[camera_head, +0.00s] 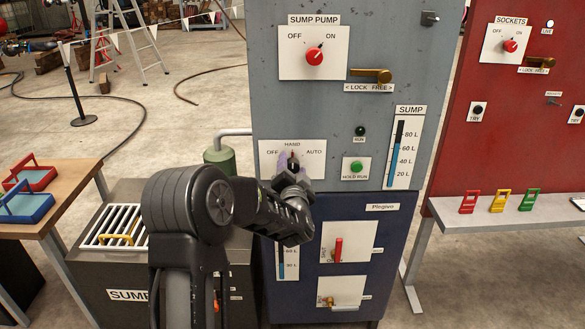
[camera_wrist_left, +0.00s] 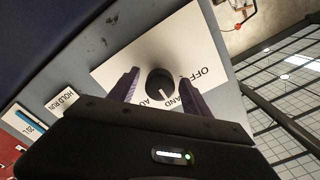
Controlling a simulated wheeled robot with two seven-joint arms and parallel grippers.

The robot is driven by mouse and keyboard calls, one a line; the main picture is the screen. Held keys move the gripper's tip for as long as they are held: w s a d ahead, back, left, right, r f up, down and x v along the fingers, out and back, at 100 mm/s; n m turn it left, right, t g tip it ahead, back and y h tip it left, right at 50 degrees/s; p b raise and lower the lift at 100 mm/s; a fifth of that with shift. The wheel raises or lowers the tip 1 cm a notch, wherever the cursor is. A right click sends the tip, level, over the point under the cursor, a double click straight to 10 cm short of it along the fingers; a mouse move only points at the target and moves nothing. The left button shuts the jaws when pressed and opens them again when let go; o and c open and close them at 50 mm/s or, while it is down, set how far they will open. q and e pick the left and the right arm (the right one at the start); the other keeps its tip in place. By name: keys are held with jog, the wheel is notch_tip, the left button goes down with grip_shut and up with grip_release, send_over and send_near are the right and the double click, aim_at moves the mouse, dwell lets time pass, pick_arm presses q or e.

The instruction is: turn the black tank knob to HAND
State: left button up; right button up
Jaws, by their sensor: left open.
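The black tank knob (camera_wrist_left: 160,83) sits on a white plate (camera_head: 311,148) lettered OFF, HAND and AUTO on the grey panel. In the left wrist view a pale line on the knob runs toward the lower right, between the AUTO and HAND lettering; one finger partly covers HAND, so I cannot tell the exact setting. My left gripper (camera_head: 293,161) is in front of this plate. In the left wrist view its open fingers (camera_wrist_left: 160,78) stand on either side of the knob, with gaps visible. In the head view my gripper mostly hides the knob. My right gripper is not in view.
Above is the red SUMP PUMP knob (camera_head: 314,57) with a brass lock lever (camera_head: 371,76). A green HOLD RUN button (camera_head: 356,167) and the SUMP gauge (camera_head: 402,148) are to the right. A red lever (camera_head: 338,250) is below. A grated box (camera_head: 112,226) stands at left.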

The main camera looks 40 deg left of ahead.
pick_arm(q)
jog(key=b+v, duration=0.1)
jog(key=v, duration=0.6)
jog(key=shift+s+d, duration=0.3)
dwell(0.4)
jog(key=s+d+f+n+g+h, duration=0.2)
jog(key=d+f+h, duration=0.3)
jog(key=d+f, duration=0.5)
jog(key=s+d+f+n+g+h, duration=0.15)
jog(key=d+f+h, duration=0.5)
jog(key=f, duration=0.65)
jog(key=s+d+f+g+h, duration=0.1)
jog(key=s+d+f+g, duration=0.2)
jog(key=s+d+f, duration=0.3)
jog(key=s+d+f+g+h, duration=0.1)
jog(key=s+d+f+g, duration=0.3)
jog(key=s+d, duration=0.4)
jog(key=s+d+f+g+h, duration=0.1)
jog(key=s+d+f+g, duration=0.2)
jog(key=s, duration=1)
jog(key=d+f, duration=0.3)
jog(key=f, duration=0.1)
jog(key=shift+d+f+p, duration=0.3)
jog(key=shift+d+p, duration=0.1)
